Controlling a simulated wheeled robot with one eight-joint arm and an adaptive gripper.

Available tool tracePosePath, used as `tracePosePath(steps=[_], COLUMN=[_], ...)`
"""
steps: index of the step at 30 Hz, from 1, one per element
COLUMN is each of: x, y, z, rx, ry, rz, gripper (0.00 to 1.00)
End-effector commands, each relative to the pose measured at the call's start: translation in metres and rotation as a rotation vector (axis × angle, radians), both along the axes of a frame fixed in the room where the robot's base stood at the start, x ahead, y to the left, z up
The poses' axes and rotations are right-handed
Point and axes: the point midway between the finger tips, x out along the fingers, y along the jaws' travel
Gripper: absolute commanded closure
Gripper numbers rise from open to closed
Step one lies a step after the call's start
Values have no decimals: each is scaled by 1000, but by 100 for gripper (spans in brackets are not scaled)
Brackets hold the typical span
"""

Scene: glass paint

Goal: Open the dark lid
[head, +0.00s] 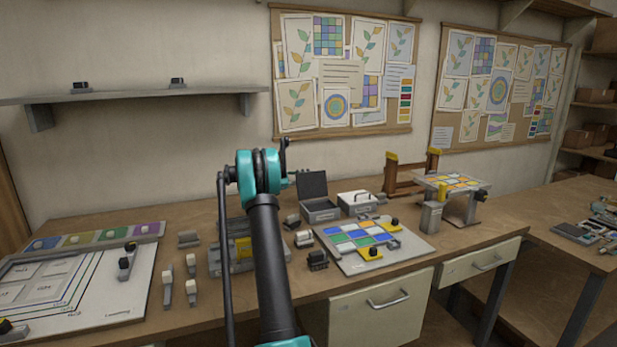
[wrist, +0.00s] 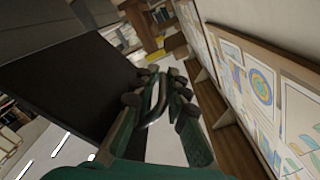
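The dark lid (head: 312,185) stands raised, close to upright, at the back of a grey metal box (head: 320,211) on the bench. The box's inside shows. In the wrist view the dark lid (wrist: 75,85) is a large dark panel on the left, close beside the left finger. I cannot tell whether they touch. My gripper (wrist: 162,80) has its two fingers apart, with a light gap between them and nothing clearly held. In the head view my arm's teal joint hides most of the gripper, left of the lid.
A similar box with a light, closed lid (head: 358,201) stands to the right. In front lies a board with coloured tiles (head: 345,262). Small clamps and blocks stand around it. A wooden rack (head: 407,187) and a small stand (head: 432,218) are further right. The wall is close behind.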

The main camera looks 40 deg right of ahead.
Motion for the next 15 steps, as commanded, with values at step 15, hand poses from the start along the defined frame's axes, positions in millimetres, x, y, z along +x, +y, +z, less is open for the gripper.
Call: tracePosePath(steps=[15], x=[-7], y=[3], z=[14], rx=[-32], ry=[-94], rz=[10], gripper=[100])
